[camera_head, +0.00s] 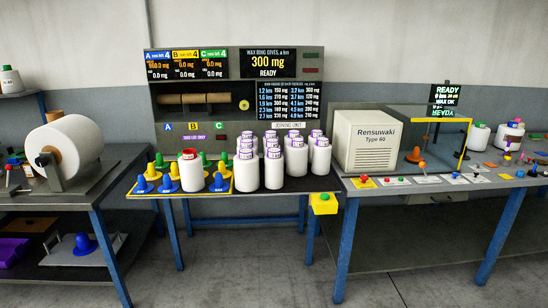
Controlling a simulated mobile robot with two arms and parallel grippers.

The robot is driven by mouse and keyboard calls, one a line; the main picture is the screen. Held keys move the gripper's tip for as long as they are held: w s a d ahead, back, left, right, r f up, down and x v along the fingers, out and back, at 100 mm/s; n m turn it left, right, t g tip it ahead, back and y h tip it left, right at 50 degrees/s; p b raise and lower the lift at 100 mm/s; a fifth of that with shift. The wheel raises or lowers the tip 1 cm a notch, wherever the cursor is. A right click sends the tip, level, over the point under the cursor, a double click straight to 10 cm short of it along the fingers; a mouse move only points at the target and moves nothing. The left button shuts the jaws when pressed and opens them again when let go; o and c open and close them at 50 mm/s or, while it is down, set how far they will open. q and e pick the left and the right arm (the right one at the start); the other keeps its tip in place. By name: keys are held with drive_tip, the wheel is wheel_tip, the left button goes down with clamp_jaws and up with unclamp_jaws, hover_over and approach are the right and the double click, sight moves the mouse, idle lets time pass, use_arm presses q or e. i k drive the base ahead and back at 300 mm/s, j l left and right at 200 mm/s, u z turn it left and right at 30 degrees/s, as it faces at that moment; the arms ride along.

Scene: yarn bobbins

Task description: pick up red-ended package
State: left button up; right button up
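The red-ended package (191,173) is a white yarn bobbin with a red ring at its top. It stands upright on the left part of the middle table, among blue, yellow and green cones. Its lower end is hidden from me. Several white bobbins with purple ends (273,166) stand in a close group to its right, apart from it. Neither of my grippers shows in the view.
Blue cones (143,185) stand left of the package and another blue cone (220,183) stands close on its right. The joining unit panel (235,100) rises behind. A beige Rensuwaki box (371,141) stands right. A large white roll (66,146) sits on the left table.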

sight(191, 171)
drive_tip(key=z, duration=1.35)
drive_tip(key=u, duration=1.8)
drive_tip(key=i+l, duration=0.2)
drive_tip(key=i, duration=0.15)
drive_tip(key=i+l+z, duration=0.1)
drive_tip(key=i, duration=0.25)
drive_tip(key=l, duration=0.05)
